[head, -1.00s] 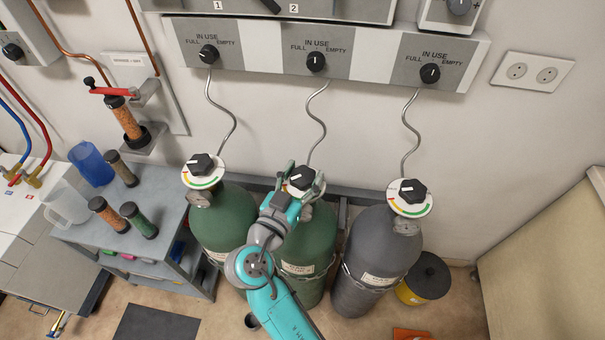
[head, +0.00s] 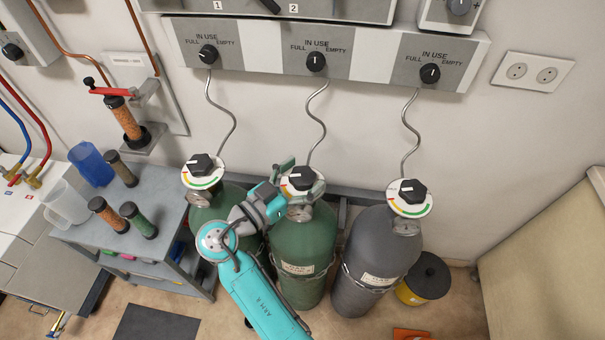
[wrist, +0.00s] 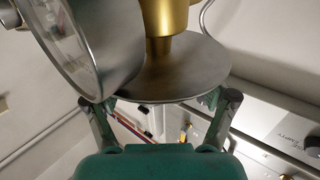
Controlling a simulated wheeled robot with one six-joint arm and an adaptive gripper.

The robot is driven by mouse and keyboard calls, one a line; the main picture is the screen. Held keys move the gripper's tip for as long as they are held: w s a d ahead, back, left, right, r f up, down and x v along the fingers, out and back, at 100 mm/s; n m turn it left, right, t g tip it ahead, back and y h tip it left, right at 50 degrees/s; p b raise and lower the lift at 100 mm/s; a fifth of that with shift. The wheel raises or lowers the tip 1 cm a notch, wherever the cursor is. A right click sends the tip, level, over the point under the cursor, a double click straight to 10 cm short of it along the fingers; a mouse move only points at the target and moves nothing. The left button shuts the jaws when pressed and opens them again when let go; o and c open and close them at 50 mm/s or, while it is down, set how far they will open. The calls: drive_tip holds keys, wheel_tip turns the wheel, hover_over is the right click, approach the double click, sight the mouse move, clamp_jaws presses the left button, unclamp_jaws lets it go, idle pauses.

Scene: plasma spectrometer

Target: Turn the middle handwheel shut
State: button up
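The middle handwheel (head: 301,179) is a black knob on a white disc with a coloured arc, on top of the middle green cylinder (head: 303,240). My gripper (head: 299,176) reaches over it from the left, one finger on its far side and one on its near right side. The fingers stand wide apart, about as far as the disc is wide; I see no clear contact with the knob. In the wrist view the disc's underside (wrist: 180,75) hides the knob and fingertips. A brass valve stem (wrist: 165,20) and a round gauge (wrist: 60,45) show there.
A left handwheel (head: 203,168) on another green cylinder and a right handwheel (head: 409,195) on a grey cylinder (head: 375,255) stand close on either side. A wall panel (head: 330,50) with several dials is above. A trolley (head: 175,205) with bottles stands left.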

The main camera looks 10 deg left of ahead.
drive_tip(key=v, duration=1.2)
idle(0.6)
